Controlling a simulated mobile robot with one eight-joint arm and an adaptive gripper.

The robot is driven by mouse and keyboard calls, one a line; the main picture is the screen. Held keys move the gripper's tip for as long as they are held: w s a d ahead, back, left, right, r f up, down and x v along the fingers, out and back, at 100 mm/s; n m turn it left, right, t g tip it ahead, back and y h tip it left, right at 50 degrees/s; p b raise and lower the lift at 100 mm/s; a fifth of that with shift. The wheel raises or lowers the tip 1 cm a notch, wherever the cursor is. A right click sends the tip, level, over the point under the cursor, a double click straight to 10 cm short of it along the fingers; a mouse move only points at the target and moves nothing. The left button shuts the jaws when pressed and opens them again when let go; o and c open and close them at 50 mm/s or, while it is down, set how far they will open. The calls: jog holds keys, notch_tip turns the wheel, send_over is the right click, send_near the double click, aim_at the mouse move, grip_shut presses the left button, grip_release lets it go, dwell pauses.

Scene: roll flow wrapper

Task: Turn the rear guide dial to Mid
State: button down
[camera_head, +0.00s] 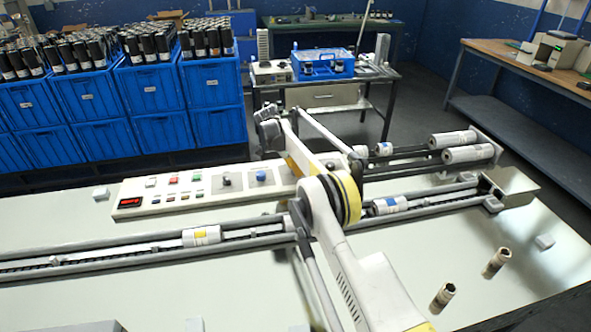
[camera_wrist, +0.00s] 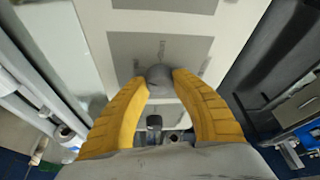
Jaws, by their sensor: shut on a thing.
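In the wrist view, a round grey dial (camera_wrist: 159,73) stands on a darker grey label plate (camera_wrist: 126,48). My gripper (camera_wrist: 160,82) has its two yellow fingers closed on opposite sides of the dial. The small print on the plate is partly covered and too small to read, and I cannot make out the dial's pointer. In the head view, the long control panel (camera_head: 150,206) lies behind my arm. Two other knobs, a dark one (camera_head: 225,179) and a blue one (camera_head: 261,175), show on it. My arm hides the held dial and my fingertips there.
Coloured buttons and a red display (camera_head: 130,202) sit on the panel's left part. A conveyor with a white pack (camera_head: 201,236) runs in front of the panel. Film rolls (camera_head: 466,154) lie at the right. Blue crates (camera_head: 212,90) and a cart (camera_head: 322,96) stand behind.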

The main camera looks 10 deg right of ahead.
jog(key=shift+f, duration=0.1)
jog(key=c, duration=1)
grip_release()
jog(key=shift+c, duration=0.2)
jog(key=v, duration=1.2)
